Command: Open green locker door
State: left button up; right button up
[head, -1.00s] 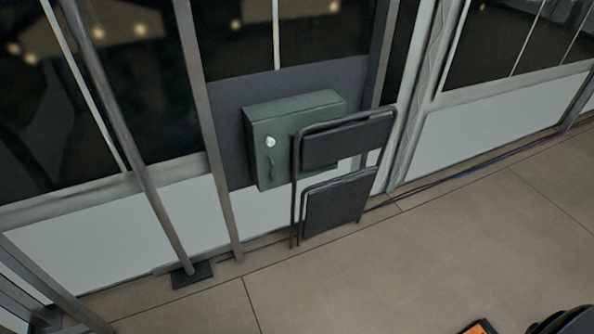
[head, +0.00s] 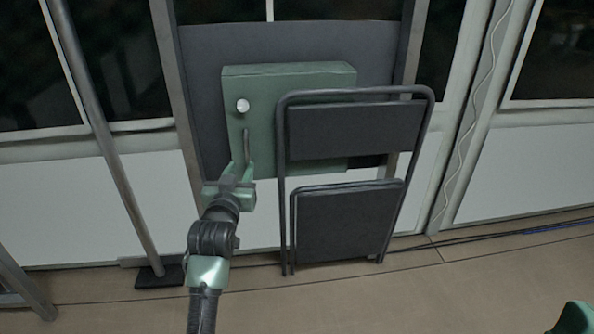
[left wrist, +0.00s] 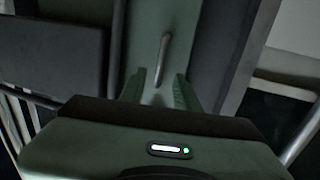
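The green locker (head: 300,78) is a box on a dark wall panel, with its door shut. A round white knob (head: 243,106) sits high on its left side. Below it is an upright grey door handle (head: 247,146), also seen in the left wrist view (left wrist: 162,58). My left gripper (head: 241,170) is at the lower end of the handle. In the left wrist view its two green fingers (left wrist: 159,88) are apart, with the handle in line between their tips. I cannot tell whether they touch it.
A folded dark chair (head: 347,222) leans in front of the locker's right part, close beside my left gripper. A slanted metal pole (head: 110,150) on a dark foot stands to the left. Cables (head: 500,234) run along the wall at the right.

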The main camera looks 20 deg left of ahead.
aim_at(247, 150)
pick_arm(q)
jog(key=b+x, duration=0.1)
jog(key=x, duration=0.1)
jog(key=b+x, duration=0.1)
jog(key=x, duration=0.4)
jog(key=shift+w+a+r+b, duration=0.2)
jog(key=shift+w+r+b, duration=0.1)
jog(key=shift+r+b, duration=0.1)
grip_shut()
dwell(1.1)
